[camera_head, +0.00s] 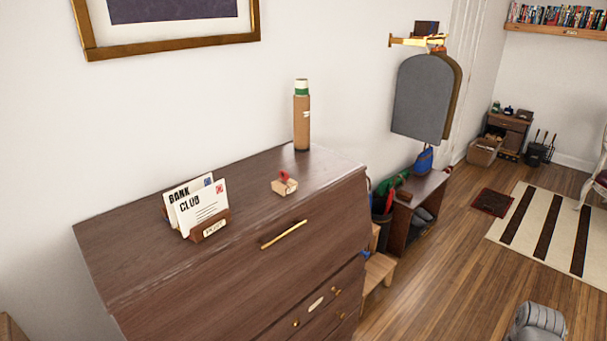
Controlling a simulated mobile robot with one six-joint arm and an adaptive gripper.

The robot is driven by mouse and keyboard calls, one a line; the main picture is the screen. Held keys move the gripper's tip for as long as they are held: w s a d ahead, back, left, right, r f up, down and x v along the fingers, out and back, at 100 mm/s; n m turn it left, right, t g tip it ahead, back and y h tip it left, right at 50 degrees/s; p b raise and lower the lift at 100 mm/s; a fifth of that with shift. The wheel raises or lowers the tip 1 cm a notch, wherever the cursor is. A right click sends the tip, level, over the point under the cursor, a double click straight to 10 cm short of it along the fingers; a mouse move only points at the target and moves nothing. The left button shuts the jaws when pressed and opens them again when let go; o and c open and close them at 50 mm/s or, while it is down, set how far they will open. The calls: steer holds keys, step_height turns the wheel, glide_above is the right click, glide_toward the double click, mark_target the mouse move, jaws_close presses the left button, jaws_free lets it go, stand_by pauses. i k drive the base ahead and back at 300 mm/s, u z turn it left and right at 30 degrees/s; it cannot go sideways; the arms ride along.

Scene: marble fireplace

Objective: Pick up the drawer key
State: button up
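I cannot make out a drawer key for certain. A small pale wooden block with a red piece on it (284,185) sits on top of the dark wooden dresser (120,262); it is too small to tell if the red piece is a key. The dresser front has a wide drawer with a long brass handle (284,235) and lower drawers with small brass knobs and a pale plate. The top drawer looks shut. I see no gripper fingers in this view.
A letter holder (208,226) with envelopes stands left of the block. A tall brown cylinder with a green band (301,118) stands behind it near the wall. A grey rounded shape (537,322) shows at the bottom right. Open wooden floor lies right of the dresser.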

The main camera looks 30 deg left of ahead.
mark_target(283, 176)
steer(key=z, duration=0.3)
steer(key=k, duration=1.2)
steer(key=u, duration=1.35)
steer(key=i, duration=0.7)
steer(key=u, duration=0.1)
